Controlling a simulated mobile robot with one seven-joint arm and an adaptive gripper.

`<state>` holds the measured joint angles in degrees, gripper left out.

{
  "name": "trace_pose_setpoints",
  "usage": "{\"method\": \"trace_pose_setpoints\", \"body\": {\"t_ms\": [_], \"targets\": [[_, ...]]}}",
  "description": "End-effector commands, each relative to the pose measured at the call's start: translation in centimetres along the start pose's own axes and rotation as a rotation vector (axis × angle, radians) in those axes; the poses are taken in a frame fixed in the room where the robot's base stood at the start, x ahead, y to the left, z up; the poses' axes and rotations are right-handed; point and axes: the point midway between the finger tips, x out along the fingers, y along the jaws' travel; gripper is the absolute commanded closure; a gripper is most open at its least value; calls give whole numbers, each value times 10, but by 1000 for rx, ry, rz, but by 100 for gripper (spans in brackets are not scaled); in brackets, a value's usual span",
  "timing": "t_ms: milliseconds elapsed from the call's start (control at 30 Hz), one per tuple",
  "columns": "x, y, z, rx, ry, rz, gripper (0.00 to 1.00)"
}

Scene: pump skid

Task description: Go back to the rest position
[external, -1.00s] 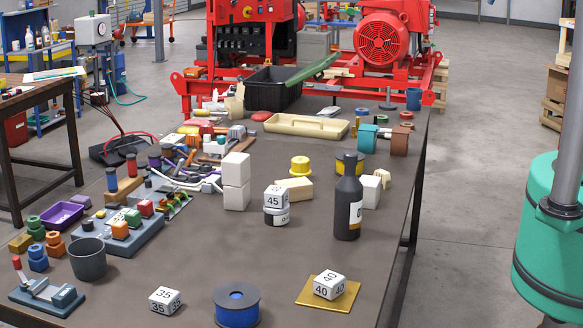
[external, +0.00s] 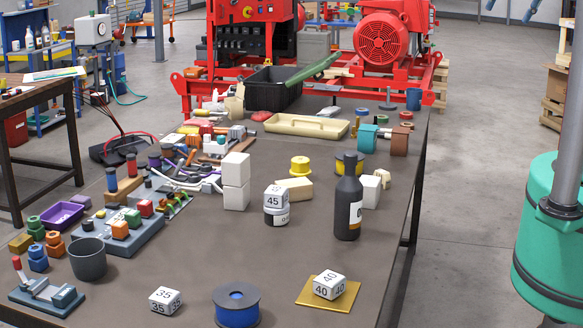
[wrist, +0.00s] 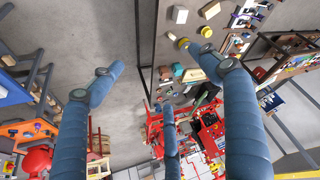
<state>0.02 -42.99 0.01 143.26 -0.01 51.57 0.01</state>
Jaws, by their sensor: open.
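My gripper (wrist: 158,70) shows in the wrist view as three thick blue padded fingers, spread wide apart. It is open, with nothing between the fingers. Below them are bare grey floor and the table's edge, well away from the fingertips. In the external view only blue-grey fingertips (external: 505,8) show at the top right edge, high above the floor and clear of the table. The rest of the gripper is out of frame there.
The long brown table (external: 290,240) carries a dark bottle (external: 347,205), white blocks (external: 236,182), a blue spool (external: 237,306) and many small parts. The red pump skid (external: 385,40) stands behind it. Open floor (external: 475,130) lies right of the table.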

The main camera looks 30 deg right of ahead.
Motion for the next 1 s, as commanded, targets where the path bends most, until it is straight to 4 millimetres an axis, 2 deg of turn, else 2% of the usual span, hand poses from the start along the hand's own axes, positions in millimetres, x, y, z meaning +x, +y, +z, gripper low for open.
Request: {"method": "trace_pose_setpoints", "body": {"t_ms": [267, 800, 1000], "targets": [[22, 0, 12, 0, 0, 0, 23], [103, 0, 55, 0, 0, 0, 23], [116, 0, 62, 0, 0, 0, 23]]}}
